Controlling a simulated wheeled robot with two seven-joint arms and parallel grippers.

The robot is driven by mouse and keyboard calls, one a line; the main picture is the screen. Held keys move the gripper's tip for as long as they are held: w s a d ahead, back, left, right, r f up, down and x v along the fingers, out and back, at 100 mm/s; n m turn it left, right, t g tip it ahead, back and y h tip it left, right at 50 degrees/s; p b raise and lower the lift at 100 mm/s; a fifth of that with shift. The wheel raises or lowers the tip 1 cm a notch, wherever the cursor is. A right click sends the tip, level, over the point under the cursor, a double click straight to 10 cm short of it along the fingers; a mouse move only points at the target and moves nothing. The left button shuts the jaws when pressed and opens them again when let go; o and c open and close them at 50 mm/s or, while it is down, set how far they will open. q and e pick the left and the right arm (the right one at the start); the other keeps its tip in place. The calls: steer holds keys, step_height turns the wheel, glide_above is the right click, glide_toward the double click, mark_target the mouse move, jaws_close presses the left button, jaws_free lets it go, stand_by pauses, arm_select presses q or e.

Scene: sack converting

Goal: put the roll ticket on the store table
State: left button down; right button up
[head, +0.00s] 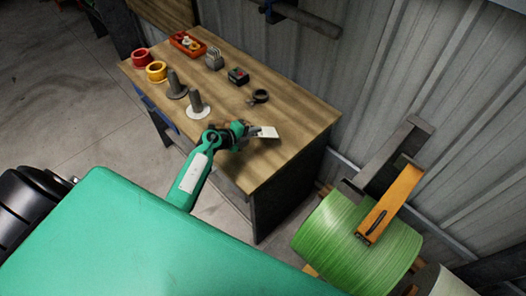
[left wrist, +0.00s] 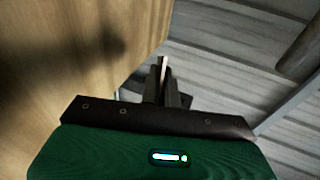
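The roll ticket (head: 267,132) is a small white card. My left gripper (head: 250,131) is shut on it, and the card sticks out beyond the fingertips. In the head view the card shows over the front right part of the wooden store table (head: 282,158); I cannot tell how high it is above the top. In the left wrist view the fingers (left wrist: 164,88) close on the ticket's thin pale edge (left wrist: 164,68), seen edge-on, with the table top (left wrist: 60,60) to the left. My right gripper is not in view.
On the table stand red (head: 141,58) and yellow (head: 156,71) rolls, two grey spindles on round bases, an orange tray (head: 187,43), a small box with buttons (head: 238,76) and a black ring (head: 259,96). The table's right front is clear.

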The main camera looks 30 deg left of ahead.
mark_target(255, 150)
arm_select(q)
step_height(255, 150, down, 7)
steer(key=b, duration=0.6)
steer(key=shift+f+b, duration=0.5)
steer(key=shift+f, duration=0.05)
steer(key=c, duration=1.8)
jaws_free()
steer(key=shift+r, duration=0.1)
